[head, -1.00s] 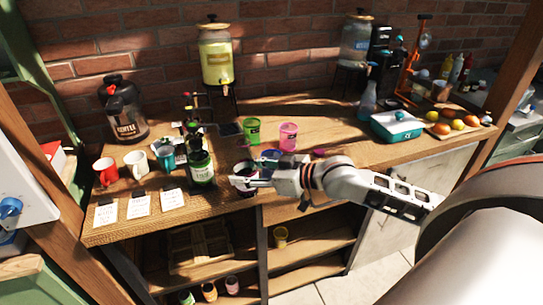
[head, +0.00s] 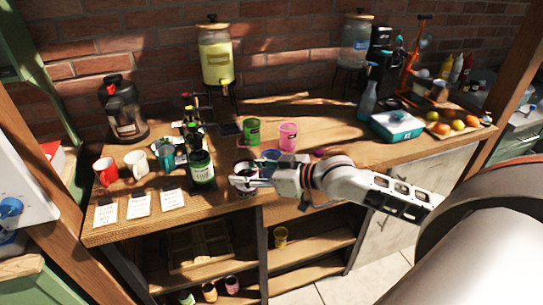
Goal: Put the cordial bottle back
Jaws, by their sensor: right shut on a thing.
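A dark green bottle with a pale label (head: 202,172) stands upright on the wooden table, left of my right gripper; its label is too small to read. My right gripper (head: 245,181) reaches in from the right, low over the table's front part. It is shut on a small dark cup (head: 247,191), which its fingers partly hide. The gripper is apart from the green bottle. Whether the cup touches the table cannot be told. A blue-grey bottle (head: 368,98) stands at the back right. My left gripper is not in view.
Red (head: 105,171) and white mugs (head: 137,163) stand at left, behind paper cards (head: 139,205). Green (head: 251,131) and pink cups (head: 288,136) stand behind my gripper. A yellow dispenser (head: 216,55) is at the back. A teal box (head: 397,126) is at right. The table's middle right is clear.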

